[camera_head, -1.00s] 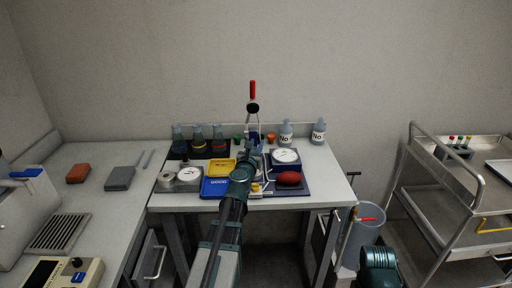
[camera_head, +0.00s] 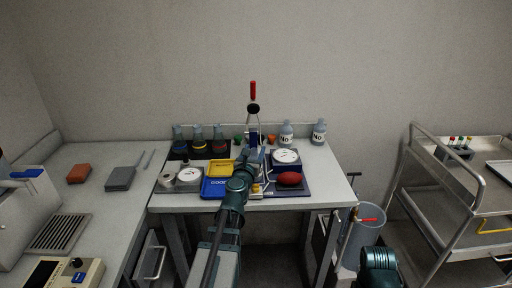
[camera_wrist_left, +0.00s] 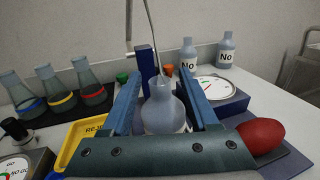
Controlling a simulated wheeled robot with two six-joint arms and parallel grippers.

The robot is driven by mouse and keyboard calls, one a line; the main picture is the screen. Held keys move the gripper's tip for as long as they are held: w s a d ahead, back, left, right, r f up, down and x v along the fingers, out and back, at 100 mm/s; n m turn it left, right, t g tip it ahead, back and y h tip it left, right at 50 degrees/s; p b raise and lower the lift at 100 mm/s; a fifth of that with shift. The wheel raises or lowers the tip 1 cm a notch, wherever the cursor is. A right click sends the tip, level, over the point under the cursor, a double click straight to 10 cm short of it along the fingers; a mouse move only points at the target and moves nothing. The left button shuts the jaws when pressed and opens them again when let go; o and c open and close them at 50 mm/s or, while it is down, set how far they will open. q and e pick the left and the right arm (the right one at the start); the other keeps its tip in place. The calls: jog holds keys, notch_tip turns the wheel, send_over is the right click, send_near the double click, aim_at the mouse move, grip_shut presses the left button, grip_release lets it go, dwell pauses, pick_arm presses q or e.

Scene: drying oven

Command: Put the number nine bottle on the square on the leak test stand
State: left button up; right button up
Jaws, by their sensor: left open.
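A clear grey bottle or flask (camera_wrist_left: 160,112) stands between the jaws of my left gripper (camera_wrist_left: 160,90) in the wrist view. The jaws are open, one on each side of it; I cannot tell whether they touch it. Its number is not visible. In the head view my left gripper (camera_head: 254,145) is over the middle of the back table. The leak test stand (camera_head: 302,191) has a dark blue base, a white dial (camera_head: 286,156) and a red bulb (camera_head: 290,179). Its square is hidden from me. My right gripper is out of view.
Two bottles labelled "No" (camera_head: 286,134) (camera_head: 319,133) stand at the back right, numbers unreadable. Several banded flasks (camera_head: 199,139) stand at the back left. A yellow tray (camera_head: 221,168) and a blue tray (camera_head: 214,188) lie at the front. A red-handled upright (camera_head: 253,91) rises behind the gripper.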

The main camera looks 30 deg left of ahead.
pick_arm(q)
jog(key=v, duration=0.3)
jog(key=shift+s+d, duration=0.1)
jog(key=shift+s, duration=0.25)
